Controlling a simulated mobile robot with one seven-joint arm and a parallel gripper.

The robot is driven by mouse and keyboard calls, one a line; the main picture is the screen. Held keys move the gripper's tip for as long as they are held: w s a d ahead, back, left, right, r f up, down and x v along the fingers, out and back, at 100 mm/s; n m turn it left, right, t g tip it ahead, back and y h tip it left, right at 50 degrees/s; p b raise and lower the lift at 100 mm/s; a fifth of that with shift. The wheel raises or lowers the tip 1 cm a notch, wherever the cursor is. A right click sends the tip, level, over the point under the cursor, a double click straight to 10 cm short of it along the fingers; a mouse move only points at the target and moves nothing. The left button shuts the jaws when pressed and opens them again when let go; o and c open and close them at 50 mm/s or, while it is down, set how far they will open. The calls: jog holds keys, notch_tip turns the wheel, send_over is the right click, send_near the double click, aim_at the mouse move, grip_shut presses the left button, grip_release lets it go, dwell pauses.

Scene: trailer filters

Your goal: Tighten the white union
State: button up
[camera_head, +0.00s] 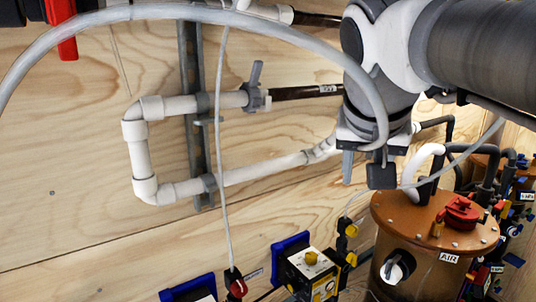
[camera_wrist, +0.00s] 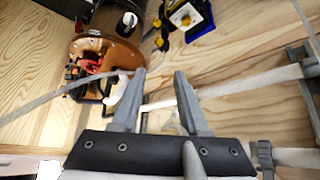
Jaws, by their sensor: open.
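A white pipe run (camera_head: 255,168) crosses the plywood wall in the head view. A thicker white fitting (camera_head: 322,149) on its lower branch, just left of my gripper, may be the white union; I cannot tell for certain. My gripper (camera_head: 364,170) hangs in front of this branch with its jaws apart. In the wrist view my gripper's (camera_wrist: 160,72) two grey fingers are spread, with nothing held. A white pipe (camera_wrist: 240,88) passes behind the fingers, and part shows between them. I cannot tell how far the fingers stand from it. My wrist hides the pipe farther right in the head view.
A brown tank (camera_head: 432,225) labelled AIR stands right of and below my gripper. A grey handled valve (camera_head: 255,90) sits on the upper pipe branch. A thin grey hose (camera_head: 222,150) hangs across the scene. Yellow-black valve units (camera_head: 312,272) are at the bottom. Bare plywood lies left.

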jog(key=s+f+n, duration=0.1)
jog(key=s+f, duration=0.2)
jog(key=f, duration=0.4)
jog(key=s+f+n+y+b, duration=0.1)
jog(key=s+f, duration=0.3)
jog(key=f, duration=0.3)
jog(key=s+f+n+g+y+b, duration=0.1)
jog(key=s+f, duration=0.3)
jog(key=f, duration=0.2)
jog(key=shift+s+f+n, duration=0.2)
jog(key=shift+f+n, duration=0.2)
jog(key=shift+a, duration=0.25)
dwell(0.5)
